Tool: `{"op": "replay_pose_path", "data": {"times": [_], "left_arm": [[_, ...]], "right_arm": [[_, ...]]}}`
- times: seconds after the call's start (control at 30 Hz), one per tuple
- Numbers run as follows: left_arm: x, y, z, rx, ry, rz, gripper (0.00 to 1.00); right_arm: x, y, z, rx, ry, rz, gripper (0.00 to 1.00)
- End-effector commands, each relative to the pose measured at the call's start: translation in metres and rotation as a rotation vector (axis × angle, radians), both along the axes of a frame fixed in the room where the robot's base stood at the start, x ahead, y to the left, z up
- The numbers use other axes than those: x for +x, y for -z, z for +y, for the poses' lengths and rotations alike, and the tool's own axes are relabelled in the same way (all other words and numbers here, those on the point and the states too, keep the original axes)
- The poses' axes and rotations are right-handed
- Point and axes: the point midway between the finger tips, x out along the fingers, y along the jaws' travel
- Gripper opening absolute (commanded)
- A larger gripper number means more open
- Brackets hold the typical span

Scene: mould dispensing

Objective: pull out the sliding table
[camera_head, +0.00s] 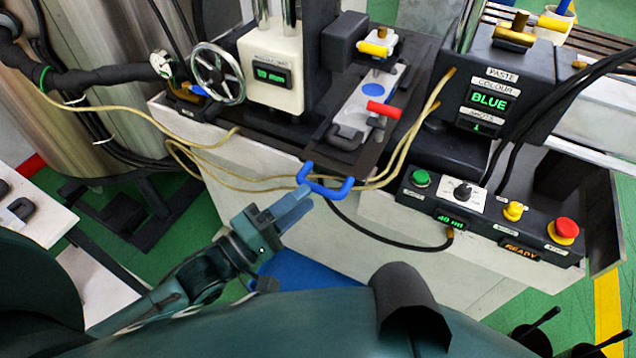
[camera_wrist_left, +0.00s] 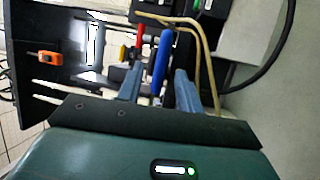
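The sliding table (camera_head: 372,160) is a dark plate under the dispensing machine, with a blue U-shaped handle (camera_head: 325,188) on its front edge. A grey metal mould with a red-handled clamp (camera_head: 382,108) sits on it. My left gripper (camera_head: 300,197) is just in front of the handle's left end, its blue-grey fingers pointing toward it. In the left wrist view the fingers are apart, and the blue handle (camera_wrist_left: 162,60) shows in the gap between them. I cannot tell whether they touch it. My right gripper is not in view.
A control box with a green button (camera_head: 421,178) and a red stop button (camera_head: 563,231) stands right of the handle. Beige hoses (camera_head: 240,183) and a black cable hang near the handle. A handwheel (camera_head: 217,74) is at the left. Green floor lies below the left arm.

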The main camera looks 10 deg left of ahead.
Motion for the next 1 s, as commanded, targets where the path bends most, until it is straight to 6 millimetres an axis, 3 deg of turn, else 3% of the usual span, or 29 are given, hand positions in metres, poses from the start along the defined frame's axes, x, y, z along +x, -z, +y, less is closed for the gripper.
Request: {"op": "replay_pose_path", "data": {"times": [0.1, 0.3, 0.67, 1.0], "left_arm": [[0.018, -0.006, -0.013, -0.003, -0.001, -0.002, 0.36], [0.033, -0.007, -0.025, 0.000, -0.001, 0.000, 0.36], [0.036, -0.007, -0.028, 0.001, 0.000, 0.002, 0.36], [0.036, -0.007, -0.028, 0.001, 0.000, 0.002, 0.08]], "right_arm": [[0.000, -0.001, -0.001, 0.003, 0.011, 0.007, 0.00], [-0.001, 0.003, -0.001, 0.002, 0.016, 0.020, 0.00], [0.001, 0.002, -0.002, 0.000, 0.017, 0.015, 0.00], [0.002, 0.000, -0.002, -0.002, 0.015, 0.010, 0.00]]}}
